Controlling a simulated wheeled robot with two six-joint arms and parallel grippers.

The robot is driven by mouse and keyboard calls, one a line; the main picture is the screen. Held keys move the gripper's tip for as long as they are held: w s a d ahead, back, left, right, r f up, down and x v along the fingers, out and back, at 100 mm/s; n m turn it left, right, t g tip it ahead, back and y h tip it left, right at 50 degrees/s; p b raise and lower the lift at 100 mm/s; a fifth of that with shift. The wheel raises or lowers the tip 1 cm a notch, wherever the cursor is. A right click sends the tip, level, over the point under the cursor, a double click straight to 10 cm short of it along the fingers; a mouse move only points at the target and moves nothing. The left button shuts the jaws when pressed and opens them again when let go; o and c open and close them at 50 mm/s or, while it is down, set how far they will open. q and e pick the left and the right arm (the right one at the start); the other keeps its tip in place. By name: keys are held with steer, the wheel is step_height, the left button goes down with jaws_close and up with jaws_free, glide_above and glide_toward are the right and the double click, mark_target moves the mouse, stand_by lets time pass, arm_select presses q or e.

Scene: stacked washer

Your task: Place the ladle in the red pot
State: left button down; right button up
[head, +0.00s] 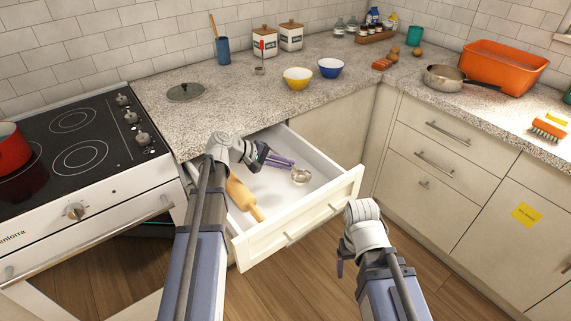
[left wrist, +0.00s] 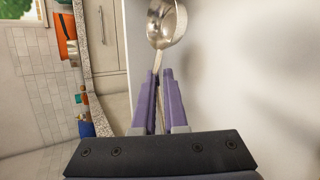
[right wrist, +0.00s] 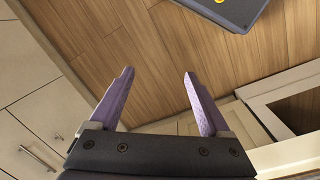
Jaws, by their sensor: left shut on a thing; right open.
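The metal ladle (head: 301,176) is in the open drawer (head: 300,207), its bowl toward the drawer's right side. My left gripper (head: 287,163) is shut on the ladle's handle; the left wrist view shows the ladle's bowl (left wrist: 165,22) beyond the purple fingertips (left wrist: 160,75). I cannot tell whether the ladle touches the drawer floor. The red pot (head: 12,148) stands on the stove at the far left, cut off by the picture edge. My right gripper (right wrist: 158,75) is open and empty above the wooden floor; in the head view its fingers are mostly hidden.
A wooden rolling pin (head: 243,197) lies in the drawer beside my left arm. The black stove top (head: 75,135) is left of the counter. A lid (head: 185,91), yellow bowl (head: 298,78) and blue bowl (head: 331,68) stand on the counter. The oven door below appears open.

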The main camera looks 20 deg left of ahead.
step_height(320, 180, up, 5)
steer(key=p, duration=0.4)
steer(key=shift+r, duration=0.15)
